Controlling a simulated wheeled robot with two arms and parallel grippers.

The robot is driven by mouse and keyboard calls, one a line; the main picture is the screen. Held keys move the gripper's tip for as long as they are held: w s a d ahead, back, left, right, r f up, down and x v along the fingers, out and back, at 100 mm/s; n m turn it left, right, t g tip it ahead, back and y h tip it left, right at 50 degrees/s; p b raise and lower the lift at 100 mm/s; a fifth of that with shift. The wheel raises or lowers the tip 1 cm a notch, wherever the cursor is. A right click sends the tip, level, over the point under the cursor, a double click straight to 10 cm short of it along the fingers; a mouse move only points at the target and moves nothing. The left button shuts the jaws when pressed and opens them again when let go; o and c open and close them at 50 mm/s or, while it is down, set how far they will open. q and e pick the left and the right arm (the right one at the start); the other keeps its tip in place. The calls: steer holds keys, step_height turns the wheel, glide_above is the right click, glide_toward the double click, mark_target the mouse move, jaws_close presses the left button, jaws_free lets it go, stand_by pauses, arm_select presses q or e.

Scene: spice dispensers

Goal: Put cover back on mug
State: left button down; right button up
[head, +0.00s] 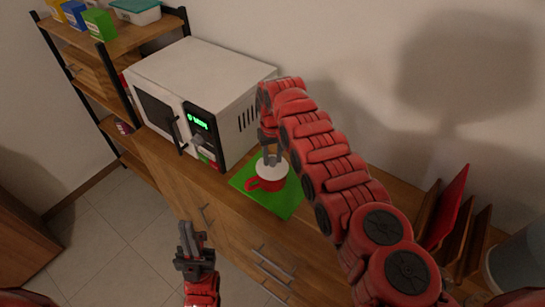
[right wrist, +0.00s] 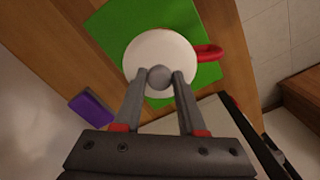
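The red mug (head: 264,185) stands on a green mat (head: 288,203) on the wooden counter. Its red handle (right wrist: 209,52) shows at the right in the right wrist view. A round white cover (right wrist: 150,48) with a grey knob (right wrist: 160,77) lies over the mug's top; the cover also shows in the head view (head: 271,174). I cannot tell whether it is fully seated on the rim. My right gripper (head: 272,161) is above the mug, its fingers on either side of the knob and seemingly touching it. My left gripper (head: 187,226) is empty, in front of the counter, away from the mug.
A white microwave (head: 200,80) stands left of the mat. A shelf (head: 130,38) with boxes is further left. A wooden rack with a red board (head: 449,207) is at the right. A purple item (right wrist: 91,108) lies on the counter near the mat.

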steer(key=o, duration=0.4)
steer(key=shift+o, duration=0.2)
steer(key=shift+r, duration=0.55)
step_height(320, 180, up, 11)
steer(key=b, duration=0.3)
step_height(320, 180, up, 5)
steer(key=p, duration=0.4)
glide_above(272, 159)
steer(key=shift+s+d+r, duration=0.1)
steer(key=shift+r, duration=0.1)
steer(key=shift+f, duration=0.1)
